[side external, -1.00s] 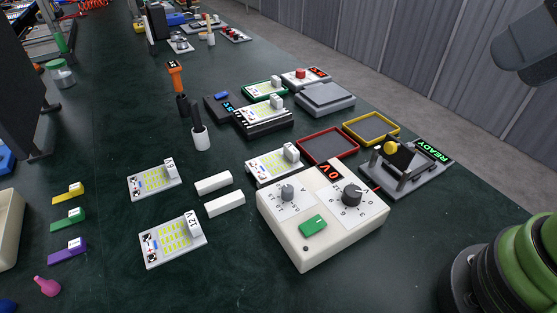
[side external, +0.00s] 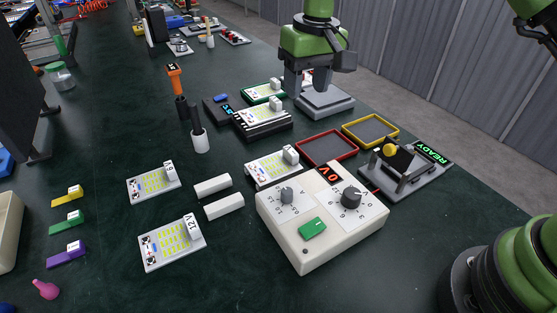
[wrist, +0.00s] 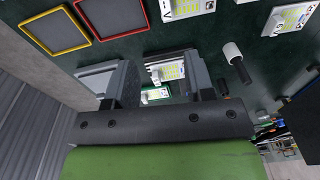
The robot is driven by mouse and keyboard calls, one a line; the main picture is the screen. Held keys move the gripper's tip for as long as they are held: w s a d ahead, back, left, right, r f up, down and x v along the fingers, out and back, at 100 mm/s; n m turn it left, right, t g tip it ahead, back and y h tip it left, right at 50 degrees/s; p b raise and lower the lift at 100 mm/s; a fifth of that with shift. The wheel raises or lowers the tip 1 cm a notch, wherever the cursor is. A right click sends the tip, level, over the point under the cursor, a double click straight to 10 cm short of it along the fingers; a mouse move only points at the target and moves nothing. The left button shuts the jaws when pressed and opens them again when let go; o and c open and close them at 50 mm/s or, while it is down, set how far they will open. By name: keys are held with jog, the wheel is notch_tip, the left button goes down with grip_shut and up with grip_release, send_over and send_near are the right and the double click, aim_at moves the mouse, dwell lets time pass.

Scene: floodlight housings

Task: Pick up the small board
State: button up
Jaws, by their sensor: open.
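Several white boards with yellow LED patches and a small grey-white block lie on the bench; which is the small board I cannot tell for certain. A green-edged board (side external: 262,93) lies at the back, and it shows in the wrist view (wrist: 156,97) between my fingers, partly cut off by my gripper's body. Another board (side external: 262,115) sits on a black ribbed base, seen in the wrist view (wrist: 168,72). Two boards, one (side external: 153,184) and one marked 12V (side external: 170,245), lie at front left. My gripper (side external: 297,91) is open and empty, pointing down above the back, right of the green-edged board.
A grey platform (side external: 328,101) stands close to the gripper. Red (side external: 327,148) and yellow (side external: 370,130) trays, a READY fixture (side external: 425,178) and a power supply (side external: 320,245) with dials stand nearer. Another board (side external: 270,168) is beside the supply.

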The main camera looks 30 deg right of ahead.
send_over(292, 152)
jog(key=shift+g, duration=0.4)
jog(key=f, duration=1)
jog(key=shift+d+f, duration=0.2)
jog(key=shift+d, duration=0.1)
jog(key=f, duration=0.5)
jog(key=shift+a+f, duration=0.3)
jog(key=shift+f, duration=0.05)
jog(key=shift+c, duration=0.2)
grip_shut()
